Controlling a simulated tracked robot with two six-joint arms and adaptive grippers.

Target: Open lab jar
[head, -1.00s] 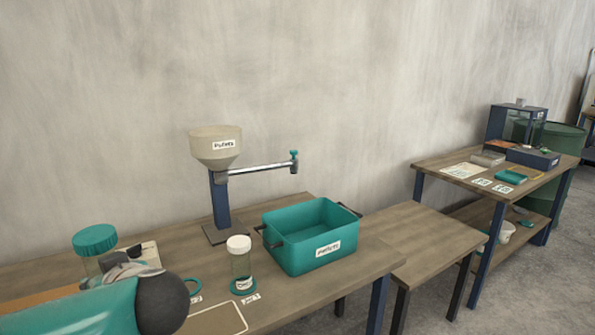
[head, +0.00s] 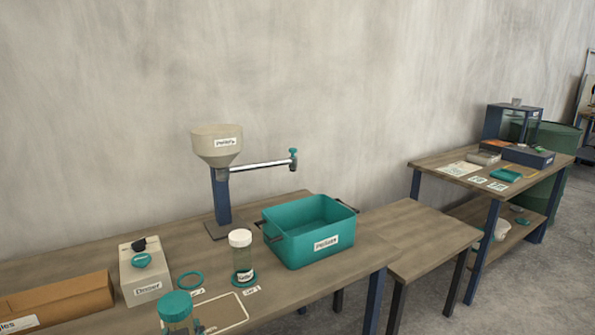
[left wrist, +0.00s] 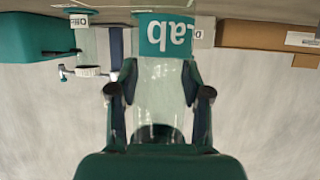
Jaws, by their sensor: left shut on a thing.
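The lab jar (head: 175,315), clear with a teal lid (head: 176,305), stands upright at the bottom edge of the head view, its lower part cut off. In the left wrist view, which is upside down, the clear jar body (left wrist: 158,88) with its teal "Lab" label (left wrist: 165,37) sits between the two fingers of my left gripper (left wrist: 160,100). The gripper is shut on the jar. The lid seems closed on the jar in the head view. My right gripper is in neither view.
A white-capped jar (head: 241,258) stands near a teal ring (head: 190,281). A beige device (head: 150,285) and a cardboard box (head: 55,303) are at the left. A teal pellets crate (head: 310,240) and a hopper stand (head: 221,195) are further back.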

